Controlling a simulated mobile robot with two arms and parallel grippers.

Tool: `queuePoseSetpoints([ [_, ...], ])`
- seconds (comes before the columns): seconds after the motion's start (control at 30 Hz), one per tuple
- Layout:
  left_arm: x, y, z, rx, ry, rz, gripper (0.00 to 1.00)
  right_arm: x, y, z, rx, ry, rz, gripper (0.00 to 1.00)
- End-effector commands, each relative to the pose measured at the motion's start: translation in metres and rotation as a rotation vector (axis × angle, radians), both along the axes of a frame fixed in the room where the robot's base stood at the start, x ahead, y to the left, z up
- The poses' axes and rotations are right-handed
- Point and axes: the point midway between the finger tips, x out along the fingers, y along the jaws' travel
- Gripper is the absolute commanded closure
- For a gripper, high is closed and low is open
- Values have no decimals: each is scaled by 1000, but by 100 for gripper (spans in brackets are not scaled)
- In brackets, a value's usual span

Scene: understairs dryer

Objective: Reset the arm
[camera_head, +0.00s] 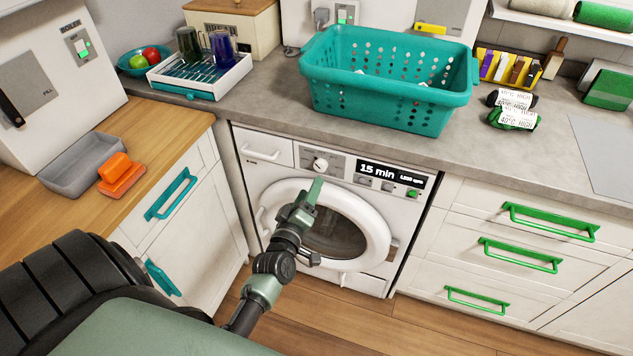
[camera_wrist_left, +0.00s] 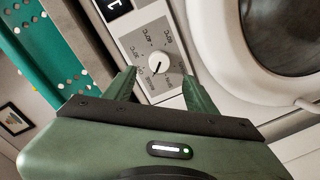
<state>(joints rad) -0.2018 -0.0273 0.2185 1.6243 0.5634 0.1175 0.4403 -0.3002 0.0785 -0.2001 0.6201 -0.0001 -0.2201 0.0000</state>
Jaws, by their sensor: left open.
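My left arm reaches in from the lower left in the head view. Its gripper (camera_head: 310,192) is in front of the upper part of the white dryer's round door (camera_head: 372,228), below the control panel. In the left wrist view the two green fingers of the left gripper (camera_wrist_left: 158,88) are apart with nothing between them. The dryer's round dial (camera_wrist_left: 158,63) shows just beyond the fingertips; I cannot tell whether they touch the panel. The dial also shows in the head view (camera_head: 320,164). The display (camera_head: 388,174) reads 15 min. My right gripper is not in view.
A teal laundry basket (camera_head: 395,95) stands on the grey counter above the dryer. Teal-handled cabinets (camera_head: 170,194) are on the left, green-handled drawers (camera_head: 550,222) on the right. A grey tray (camera_head: 80,165) and an orange object (camera_head: 121,177) lie on the wooden counter. Wooden floor is free below.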

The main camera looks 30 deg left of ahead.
Motion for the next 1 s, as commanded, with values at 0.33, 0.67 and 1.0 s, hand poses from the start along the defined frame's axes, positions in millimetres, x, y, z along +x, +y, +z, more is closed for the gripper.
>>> queuePoseSetpoints([
  [0.33,-2,-8,-20,18,49,-21,44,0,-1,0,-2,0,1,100],
  [0.67,-75,-82,-213,249,537,-295,44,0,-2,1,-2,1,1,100],
  [1.0,-266,-129,-382,543,1056,-725,44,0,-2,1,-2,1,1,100],
])
